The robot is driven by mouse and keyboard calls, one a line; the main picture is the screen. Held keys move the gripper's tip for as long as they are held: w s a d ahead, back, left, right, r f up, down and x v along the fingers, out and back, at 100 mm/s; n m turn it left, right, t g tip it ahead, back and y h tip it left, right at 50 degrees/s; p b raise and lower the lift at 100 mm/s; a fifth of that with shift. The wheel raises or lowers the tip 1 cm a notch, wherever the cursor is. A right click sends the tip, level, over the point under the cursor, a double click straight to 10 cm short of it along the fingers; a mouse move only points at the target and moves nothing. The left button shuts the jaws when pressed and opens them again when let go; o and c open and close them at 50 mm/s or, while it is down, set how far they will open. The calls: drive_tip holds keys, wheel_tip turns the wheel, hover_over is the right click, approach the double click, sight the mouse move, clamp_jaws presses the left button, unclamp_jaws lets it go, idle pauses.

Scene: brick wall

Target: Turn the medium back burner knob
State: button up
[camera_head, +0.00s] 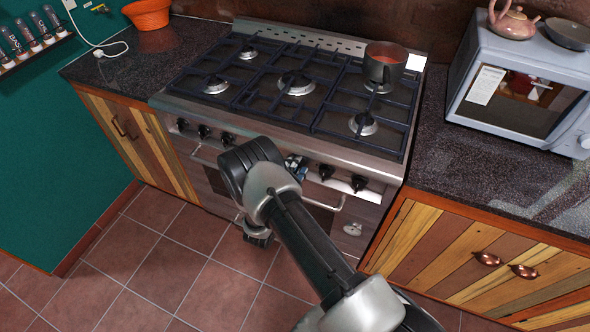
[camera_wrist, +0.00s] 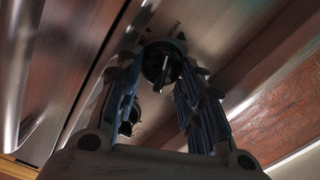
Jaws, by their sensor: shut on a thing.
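The stove (camera_head: 290,138) has a row of black knobs on its steel front panel. Knobs show left of my arm (camera_head: 204,131) and right of it (camera_head: 326,171). My gripper (camera_head: 296,164) is at the panel between them, partly hidden by my arm. In the wrist view, my gripper (camera_wrist: 165,72) has its blue-grey fingers on either side of a black knob (camera_wrist: 160,62) and is shut on it. A second knob (camera_wrist: 127,122) shows behind the left finger.
A dark pot (camera_head: 384,65) stands on the back right burner. An oven handle (camera_head: 325,205) runs below the knobs. Dark counters flank the stove, with a microwave (camera_head: 520,90) on the right and an orange bowl (camera_head: 148,14) on the left. The tiled floor in front is clear.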

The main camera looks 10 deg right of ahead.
drive_tip(key=m+b, duration=0.1)
drive_tip(key=m, duration=0.4)
drive_tip(key=shift+f, duration=0.2)
idle(0.3)
drive_tip(key=o, duration=1)
drive_tip(key=shift+s, duration=0.1)
drive_tip(key=shift+v, duration=3.95)
drive_tip(key=shift+o, duration=0.3)
